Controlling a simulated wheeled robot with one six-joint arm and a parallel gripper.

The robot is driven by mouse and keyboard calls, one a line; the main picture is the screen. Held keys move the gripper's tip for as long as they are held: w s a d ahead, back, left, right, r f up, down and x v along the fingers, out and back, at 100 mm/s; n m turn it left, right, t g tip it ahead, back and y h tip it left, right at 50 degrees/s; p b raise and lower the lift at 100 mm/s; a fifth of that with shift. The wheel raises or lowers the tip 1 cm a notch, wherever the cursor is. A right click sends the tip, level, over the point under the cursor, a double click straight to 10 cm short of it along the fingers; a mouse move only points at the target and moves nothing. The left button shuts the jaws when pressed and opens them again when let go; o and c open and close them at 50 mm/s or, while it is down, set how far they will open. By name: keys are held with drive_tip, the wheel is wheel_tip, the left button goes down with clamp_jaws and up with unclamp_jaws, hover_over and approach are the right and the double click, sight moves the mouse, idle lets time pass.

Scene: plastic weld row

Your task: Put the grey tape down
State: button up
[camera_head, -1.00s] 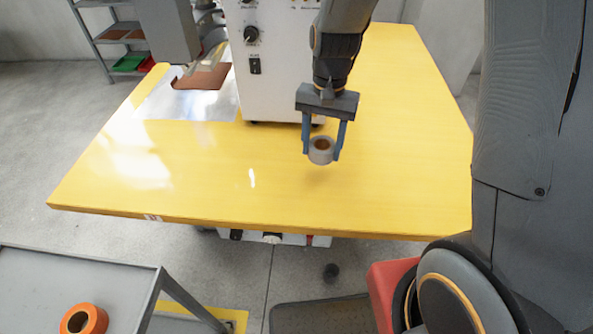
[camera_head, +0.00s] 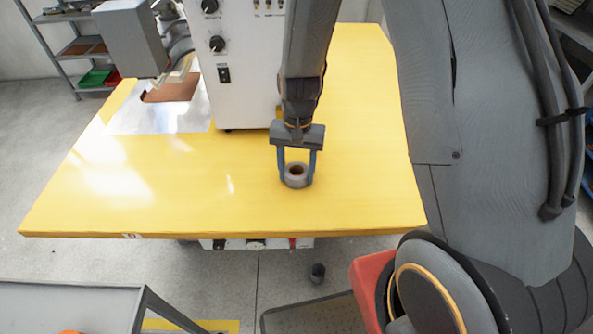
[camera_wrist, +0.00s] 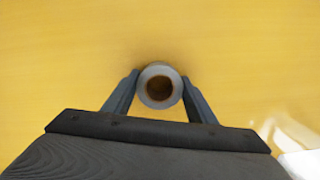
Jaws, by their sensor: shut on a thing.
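The grey tape (camera_head: 296,181) is a small roll with a brown core, held upright on its axis over the yellow table (camera_head: 360,200). My gripper (camera_head: 297,178) is shut on it, one blue-grey finger on each side. In the wrist view the tape (camera_wrist: 160,87) sits between the two fingertips of my gripper (camera_wrist: 159,90), with plain yellow tabletop around it. The tape is at or very close to the tabletop; I cannot tell whether it touches.
A white machine (camera_head: 243,70) with knobs stands on the table behind and left of the tape. A metal plate (camera_head: 150,115) lies at the left. The tabletop right and front is clear. A grey cart (camera_head: 70,300) stands at the lower left.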

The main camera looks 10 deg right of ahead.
drive_tip(key=shift+f, duration=0.1)
drive_tip(key=o, duration=1.1)
wheel_tip(320, 180, up, 12)
drive_tip(key=w+b, duration=0.1)
drive_tip(key=b, duration=0.1)
drive_tip(key=s+d+r+n+t, duration=0.1)
drive_tip(key=s+d+r+n, duration=0.1)
drive_tip(key=s+d+n, duration=0.2)
drive_tip(key=s+d, duration=0.3)
drive_tip(key=s, duration=0.4)
drive_tip(key=shift+s+d+n+t+h, duration=0.15)
drive_tip(key=shift+d+n+t+h, duration=0.05)
drive_tip(key=shift+n+t+h, duration=0.1)
